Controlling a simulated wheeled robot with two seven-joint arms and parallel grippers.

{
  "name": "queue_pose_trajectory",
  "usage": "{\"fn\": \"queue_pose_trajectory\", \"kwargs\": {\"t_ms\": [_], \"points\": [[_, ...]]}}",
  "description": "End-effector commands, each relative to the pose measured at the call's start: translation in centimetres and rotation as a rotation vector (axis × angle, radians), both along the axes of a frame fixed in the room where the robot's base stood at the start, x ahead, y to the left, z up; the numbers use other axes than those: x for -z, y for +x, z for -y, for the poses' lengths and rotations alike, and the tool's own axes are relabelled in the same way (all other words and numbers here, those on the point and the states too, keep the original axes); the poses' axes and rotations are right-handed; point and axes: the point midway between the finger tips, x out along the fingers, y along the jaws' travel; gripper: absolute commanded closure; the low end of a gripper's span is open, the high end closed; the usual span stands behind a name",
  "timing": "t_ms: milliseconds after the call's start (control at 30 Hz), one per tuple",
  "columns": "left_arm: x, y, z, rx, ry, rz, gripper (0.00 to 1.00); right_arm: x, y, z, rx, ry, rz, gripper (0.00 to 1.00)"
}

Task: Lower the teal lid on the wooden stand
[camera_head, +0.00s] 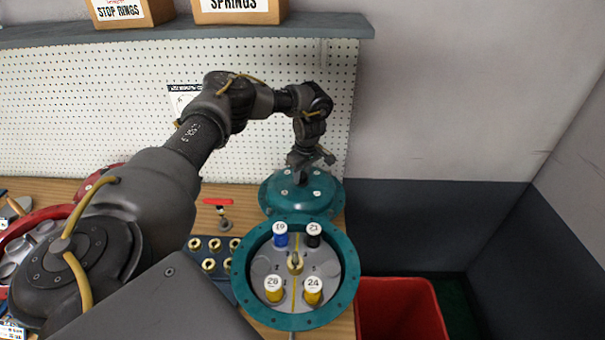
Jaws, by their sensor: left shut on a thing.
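The teal lid (283,194) is a round domed cover with a bolted rim, at the back right of the bench. My left gripper (303,175) is above the lid's middle and shut on it. The wooden stand does not show; the lid hides what is under it, and I cannot tell if the lid touches anything. In front of the lid sits the open teal housing (347,262), with blue, black and yellow numbered cylinders around a brass centre post. My right gripper is not in view.
A dark tray of brass fittings (209,264) lies left of the housing. A red bin (400,308) stands to the right. A pegboard (80,110) and a shelf (330,26) with labelled boxes are behind. A red ring-shaped part (40,216) is at far left.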

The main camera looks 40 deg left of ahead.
Motion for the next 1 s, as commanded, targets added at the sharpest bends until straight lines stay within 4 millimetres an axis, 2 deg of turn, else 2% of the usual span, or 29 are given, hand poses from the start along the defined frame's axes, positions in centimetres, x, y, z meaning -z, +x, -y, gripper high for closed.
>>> {"fn": "queue_pose_trajectory", "kwargs": {"t_ms": [300, 333, 500, 833, 1000], "points": [[0.5, 0.1, 0.0, -0.001, 0.0, 0.003, 1.0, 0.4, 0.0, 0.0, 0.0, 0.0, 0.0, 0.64], [0.5, 0.1, 0.0, 0.0, 0.0, 0.004, 0.67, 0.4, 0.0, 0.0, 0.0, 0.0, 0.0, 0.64], [0.5, 0.1, 0.0, 0.0, 0.0, 0.002, 0.44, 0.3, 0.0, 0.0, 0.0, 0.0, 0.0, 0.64], [0.6, 0.0, 0.0, 0.001, 0.0, -0.001, 0.42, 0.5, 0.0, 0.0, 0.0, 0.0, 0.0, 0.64], [-1.4, 0.0, 0.4, 0.001, -0.001, 0.003, 0.42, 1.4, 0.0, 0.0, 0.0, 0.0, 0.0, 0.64]]}}
